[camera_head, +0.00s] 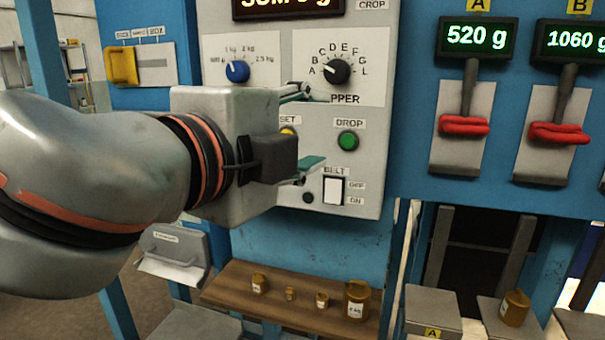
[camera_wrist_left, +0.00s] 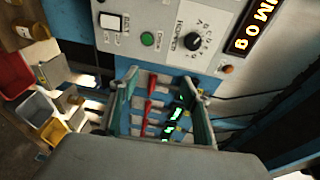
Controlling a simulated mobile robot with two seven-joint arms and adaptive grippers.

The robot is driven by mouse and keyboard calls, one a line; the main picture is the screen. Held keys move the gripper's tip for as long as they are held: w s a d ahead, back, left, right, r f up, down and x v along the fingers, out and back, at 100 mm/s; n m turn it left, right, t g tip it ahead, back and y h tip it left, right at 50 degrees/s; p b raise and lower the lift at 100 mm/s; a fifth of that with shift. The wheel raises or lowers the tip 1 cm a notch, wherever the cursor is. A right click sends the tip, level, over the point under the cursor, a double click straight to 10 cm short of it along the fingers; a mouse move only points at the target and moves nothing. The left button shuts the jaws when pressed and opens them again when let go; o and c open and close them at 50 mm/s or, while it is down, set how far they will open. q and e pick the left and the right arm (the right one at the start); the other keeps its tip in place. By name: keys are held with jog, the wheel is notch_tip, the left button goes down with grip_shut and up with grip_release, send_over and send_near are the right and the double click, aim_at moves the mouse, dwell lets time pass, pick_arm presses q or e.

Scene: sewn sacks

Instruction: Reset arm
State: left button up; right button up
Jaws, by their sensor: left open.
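My left arm comes in from the left in the head view, and its gripper (camera_head: 308,128) is in front of the grey control panel (camera_head: 375,190). The two teal and grey fingers are spread apart with nothing between them. In the left wrist view the same open gripper (camera_wrist_left: 160,84) shows red levers (camera_wrist_left: 150,95) and lit displays in the background between its fingers. The gripper body hides part of the panel, including some of the "SET" button. I cannot tell whether a finger touches the panel. My right gripper is in neither view.
The panel carries a blue knob (camera_head: 237,71), a black knob (camera_head: 336,71), a green DROP button (camera_head: 347,141) and a white belt switch (camera_head: 333,191). Red-handled levers (camera_head: 464,126) are at right. A wooden shelf (camera_head: 225,292) with several small weights is below.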

pick_arm(q)
jog(key=w+d+f+n+g+h, duration=0.15)
jog(key=w+f+n, duration=0.25)
jog(key=f, duration=0.5)
jog(key=w+d+f+n+g+h, duration=0.1)
jog(key=w+f+n+g, duration=0.15)
jog(key=w+f, duration=0.4)
jog(key=a+f+n+t+y, duration=0.1)
jog(key=a+f+n, duration=0.25)
jog(key=f, duration=0.75)
jog(key=a+f+n+t+y, duration=0.1)
jog(key=a+f+n, duration=0.25)
jog(key=f, duration=0.75)
jog(key=s+a+f+n+y, duration=0.2)
jog(key=s+a+f, duration=0.15)
jog(key=f, duration=0.55)
jog(key=s+a+f+n+y, duration=0.1)
jog(key=s+a+f+n, duration=0.2)
jog(key=f, duration=0.6)
jog(key=s+a+f+g+y, duration=0.1)
jog(key=s+a+f, duration=0.4)
jog(key=s+f, duration=0.2)
jog(key=s+a+f+n+g+y, duration=0.1)
jog(key=s+a+f+y, duration=0.1)
jog(key=s+a+f, duration=0.3)
jog(key=s+f, duration=0.3)
jog(key=s, duration=0.2)
jog(key=shift+f, duration=0.2)
grip_shut()
jog(key=shift+w, duration=0.1)
